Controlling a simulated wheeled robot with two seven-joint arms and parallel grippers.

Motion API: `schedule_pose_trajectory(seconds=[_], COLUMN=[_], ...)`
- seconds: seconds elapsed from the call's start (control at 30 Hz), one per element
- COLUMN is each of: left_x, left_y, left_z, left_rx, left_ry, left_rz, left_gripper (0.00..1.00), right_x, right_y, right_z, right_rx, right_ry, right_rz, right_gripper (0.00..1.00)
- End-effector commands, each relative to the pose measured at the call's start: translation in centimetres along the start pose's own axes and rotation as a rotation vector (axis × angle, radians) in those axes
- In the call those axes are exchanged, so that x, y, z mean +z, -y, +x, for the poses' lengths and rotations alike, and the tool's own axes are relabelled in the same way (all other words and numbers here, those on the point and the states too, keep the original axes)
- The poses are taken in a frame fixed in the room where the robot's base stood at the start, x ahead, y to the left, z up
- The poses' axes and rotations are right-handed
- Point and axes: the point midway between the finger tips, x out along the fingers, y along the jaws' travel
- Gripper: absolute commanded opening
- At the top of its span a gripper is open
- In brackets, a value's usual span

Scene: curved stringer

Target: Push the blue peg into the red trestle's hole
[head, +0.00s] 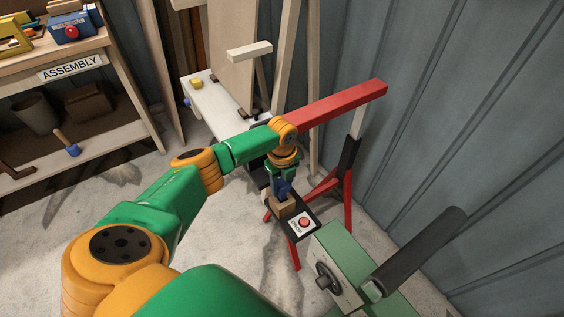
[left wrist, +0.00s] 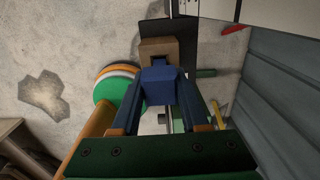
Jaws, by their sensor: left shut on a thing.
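My left gripper (head: 283,187) points down behind my wrist, over a black platform. It is shut on a blue block-like piece, seemingly the blue peg (left wrist: 158,86), which sits between the fingertips in the left wrist view. A tan wooden block (head: 285,207) is just beyond the blue piece; it also shows in the left wrist view (left wrist: 158,48). I cannot tell whether the two touch. The red trestle (head: 335,105) has its long beam behind and right of my gripper, with red legs below. I cannot make out its hole. My right gripper is out of view.
The black platform with a red button (head: 304,222) is close under my gripper. A green machine with a dark cylinder (head: 418,252) stands at the lower right. A white bench (head: 212,108) and an assembly shelf (head: 75,68) are left. A corrugated wall closes off the right.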

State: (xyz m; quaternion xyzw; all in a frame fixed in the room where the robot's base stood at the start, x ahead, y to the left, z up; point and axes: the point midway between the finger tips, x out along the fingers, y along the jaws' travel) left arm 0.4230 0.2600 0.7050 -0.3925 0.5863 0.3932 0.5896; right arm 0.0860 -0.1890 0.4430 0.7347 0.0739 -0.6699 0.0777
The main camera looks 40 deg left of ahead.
Motion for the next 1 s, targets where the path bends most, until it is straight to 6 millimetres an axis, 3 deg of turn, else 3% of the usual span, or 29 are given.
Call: schedule_pose_trajectory(seconds=[0.23,0.27,0.37,0.67,1.0], left_x=[0.0,0.0,0.0,0.0,0.0], left_y=[0.0,0.0,0.0,0.0,0.1], left_z=[0.8,0.6,0.6,0.4,-5.9], left_rx=[0.0,0.0,0.0,0.0,-0.003], left_ry=[0.0,0.0,0.0,0.0,0.002], left_rz=[0.0,0.0,0.0,0.0,0.001], left_gripper=[0.0,0.52,0.79,0.79,0.79], right_x=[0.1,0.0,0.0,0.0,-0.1], right_y=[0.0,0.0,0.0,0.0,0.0], right_z=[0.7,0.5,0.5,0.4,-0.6], right_rx=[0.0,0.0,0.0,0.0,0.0], right_ry=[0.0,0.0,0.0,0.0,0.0], right_rz=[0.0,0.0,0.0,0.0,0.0], right_gripper=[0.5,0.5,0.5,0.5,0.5])
